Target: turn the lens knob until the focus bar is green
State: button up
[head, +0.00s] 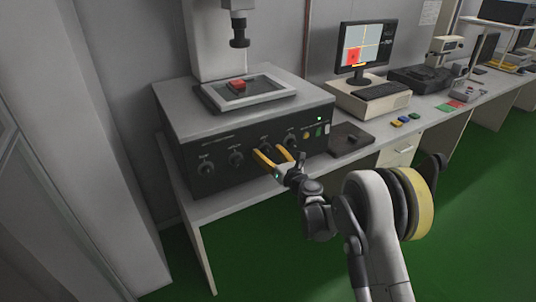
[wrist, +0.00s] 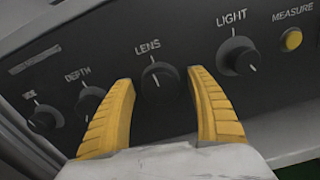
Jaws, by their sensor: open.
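The lens knob (wrist: 160,82) is black and round with a pale pointer line, under the word LENS in the wrist view. My gripper (wrist: 160,76) is open, with one yellow finger on each side of the knob and a visible gap to it on both sides. In the head view my gripper (head: 266,150) is at the machine's front panel, partly in front of the knob (head: 265,143). The monitor (head: 367,45) shows a red square and a small orange-yellow bar (head: 358,65) at the bottom of its screen. I see no green there.
The depth knob (wrist: 89,102) is close beside the left finger; the light knob (wrist: 238,60) is right of the right finger. Beyond it is the yellow measure button (wrist: 291,39). A red block (head: 237,85) lies on the machine's stage. A dark pad (head: 350,139) is right of the machine.

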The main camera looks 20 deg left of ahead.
jog(key=c, duration=1.2)
jog(key=shift+n, duration=0.3)
jog(key=n+b, duration=0.1)
jog(key=n, duration=0.5)
jog(key=shift+s, duration=0.1)
jog(key=n+b, duration=0.1)
jog(key=n, duration=0.6)
jog(key=shift+a, duration=0.1)
jog(key=o, duration=1.2)
jog(key=shift+f, duration=0.1)
